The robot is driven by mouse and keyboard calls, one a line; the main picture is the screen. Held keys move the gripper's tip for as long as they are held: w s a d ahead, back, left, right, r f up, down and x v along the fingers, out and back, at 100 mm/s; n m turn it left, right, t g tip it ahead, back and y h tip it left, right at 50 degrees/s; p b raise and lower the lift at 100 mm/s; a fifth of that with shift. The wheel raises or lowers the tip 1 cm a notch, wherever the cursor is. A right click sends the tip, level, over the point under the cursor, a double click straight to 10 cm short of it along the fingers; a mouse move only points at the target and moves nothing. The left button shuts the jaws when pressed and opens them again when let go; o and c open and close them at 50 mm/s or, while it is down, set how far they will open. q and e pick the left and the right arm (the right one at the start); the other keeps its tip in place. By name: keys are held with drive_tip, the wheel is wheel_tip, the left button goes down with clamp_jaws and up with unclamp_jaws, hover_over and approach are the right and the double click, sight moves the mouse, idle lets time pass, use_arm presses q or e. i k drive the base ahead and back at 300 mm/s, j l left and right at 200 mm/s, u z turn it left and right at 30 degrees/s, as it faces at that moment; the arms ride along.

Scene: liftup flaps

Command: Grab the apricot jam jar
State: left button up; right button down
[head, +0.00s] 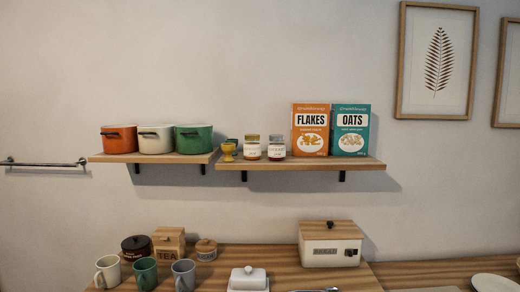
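Two small jars stand side by side on the right wall shelf in the head view. The left jar (252,148) has a gold lid, a pale label and orange contents showing at its bottom. The right jar (276,148) has a lighter lid, a pale label and dark red contents. The labels are too small to read; the orange colour fits apricot jam for the left jar. Neither of my grippers is in view.
Pots (155,139) fill the left shelf. Below, the counter (285,262) holds a bread box (330,247), mugs and canisters.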

sight(252, 147)
drive_tip(key=i+l+u, duration=0.3)
drive_tip(key=i+l, duration=0.45)
drive_tip(key=i, duration=0.15)
